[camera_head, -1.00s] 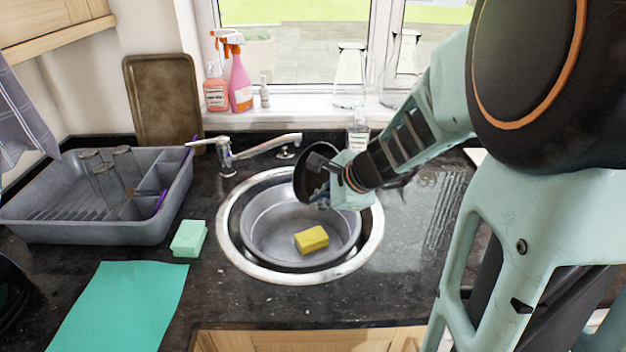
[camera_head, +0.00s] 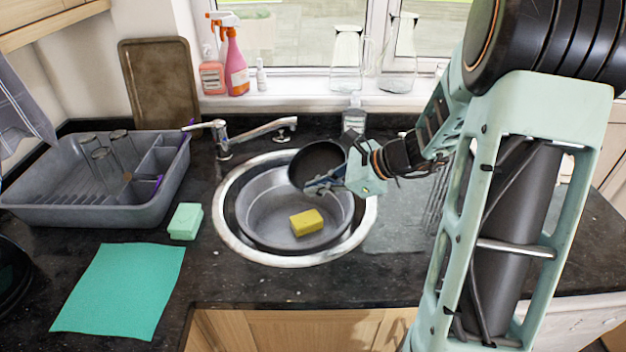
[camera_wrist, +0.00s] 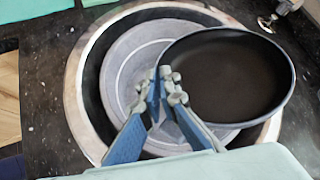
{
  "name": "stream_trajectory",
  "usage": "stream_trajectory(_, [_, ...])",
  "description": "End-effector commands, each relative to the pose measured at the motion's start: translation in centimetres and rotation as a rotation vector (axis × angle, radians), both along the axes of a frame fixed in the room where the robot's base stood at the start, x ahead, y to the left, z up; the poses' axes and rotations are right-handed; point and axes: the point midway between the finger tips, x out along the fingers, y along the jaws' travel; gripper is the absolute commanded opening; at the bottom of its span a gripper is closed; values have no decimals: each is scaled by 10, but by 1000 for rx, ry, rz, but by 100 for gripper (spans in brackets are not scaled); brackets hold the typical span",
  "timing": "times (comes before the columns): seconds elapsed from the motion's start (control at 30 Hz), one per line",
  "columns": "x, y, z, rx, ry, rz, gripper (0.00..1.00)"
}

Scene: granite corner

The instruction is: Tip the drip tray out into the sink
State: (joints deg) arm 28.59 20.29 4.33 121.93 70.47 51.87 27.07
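The drip tray (camera_head: 317,163) is a shallow, round, dark dish, tilted above the right side of the sink (camera_head: 262,262). It also shows in the wrist view (camera_wrist: 228,75), where its inside looks plain dark with no visible liquid. My gripper (camera_head: 326,186) comes from the right and is shut on the tray's near rim; its blue fingers meet there in the wrist view (camera_wrist: 166,88). The sink is round and steel-rimmed, with a grey basin inside. A yellow sponge (camera_head: 307,222) lies in it. The tray hides the basin's upper right part.
A tap (camera_head: 223,140) stands behind the sink, its spout reaching right. A grey dish rack (camera_head: 90,212) with glasses, a mint sponge (camera_head: 185,221) and a green cloth (camera_head: 120,290) lie left. A clear bottle (camera_head: 354,116) stands behind the tray. Glass jugs (camera_head: 347,65) stand on the sill.

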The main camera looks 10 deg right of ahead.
Motion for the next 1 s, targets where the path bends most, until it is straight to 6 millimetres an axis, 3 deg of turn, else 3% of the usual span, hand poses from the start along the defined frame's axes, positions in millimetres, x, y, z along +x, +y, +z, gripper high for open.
stream_trajectory(0.4, [2,-5,-13,328,112,-1,0])
stream_trajectory(0.5, [2,-5,-3,371,125,0,0])
stream_trajectory(1.0, [2,-5,2,408,137,1,0])
